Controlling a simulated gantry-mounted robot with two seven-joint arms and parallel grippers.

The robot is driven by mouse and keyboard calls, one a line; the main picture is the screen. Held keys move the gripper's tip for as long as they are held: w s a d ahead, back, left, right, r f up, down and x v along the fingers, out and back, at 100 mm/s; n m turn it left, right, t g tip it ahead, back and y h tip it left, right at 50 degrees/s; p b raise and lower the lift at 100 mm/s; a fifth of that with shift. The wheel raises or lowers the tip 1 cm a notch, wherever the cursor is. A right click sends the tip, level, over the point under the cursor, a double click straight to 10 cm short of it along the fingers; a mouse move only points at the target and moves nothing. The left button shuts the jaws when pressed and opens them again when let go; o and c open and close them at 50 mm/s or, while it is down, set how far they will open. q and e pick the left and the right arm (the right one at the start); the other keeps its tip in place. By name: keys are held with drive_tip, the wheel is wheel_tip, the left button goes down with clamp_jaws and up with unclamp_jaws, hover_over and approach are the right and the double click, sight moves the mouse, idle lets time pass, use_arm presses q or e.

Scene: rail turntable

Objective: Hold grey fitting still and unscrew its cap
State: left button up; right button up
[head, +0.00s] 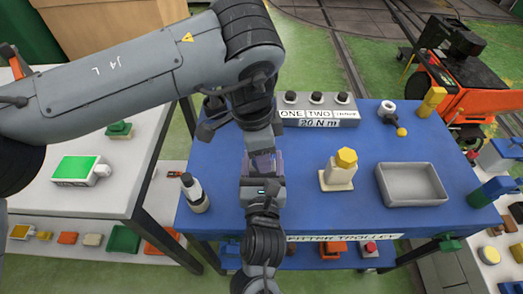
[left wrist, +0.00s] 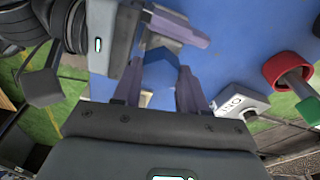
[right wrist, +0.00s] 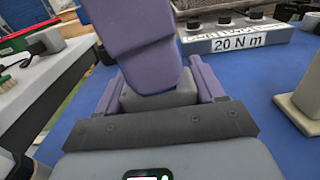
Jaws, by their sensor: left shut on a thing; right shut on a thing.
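The grey fitting (right wrist: 158,100) shows in the right wrist view between the purple fingers of my right gripper (right wrist: 158,88), which is shut on its body. Its blue cap (left wrist: 163,60) shows in the left wrist view as a blue angular top between the fingertips. My left gripper (head: 262,160) comes down from above and is shut on the cap. In the head view my right gripper (head: 263,181) reaches in from the front, just below the left one. The two grippers hide most of the fitting and cap there, and I cannot tell how far the cap is turned.
On the blue trolley top (head: 300,215), a beige fitting with a yellow cap (head: 339,168) stands to the right, beside an empty grey tray (head: 411,185). A bottle (head: 195,194) stands at the left. A 20 N m button box (head: 317,110) is behind.

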use_arm(q)
drive_tip(key=n, duration=0.3)
drive_tip(key=shift+f+n+t, duration=0.1)
drive_tip(key=shift+n+t, duration=0.2)
drive_tip(key=shift+n, duration=0.1)
drive_tip(key=o, duration=1.2)
drive_tip(key=shift+o, duration=0.3)
drive_tip(key=shift+r, duration=2.1)
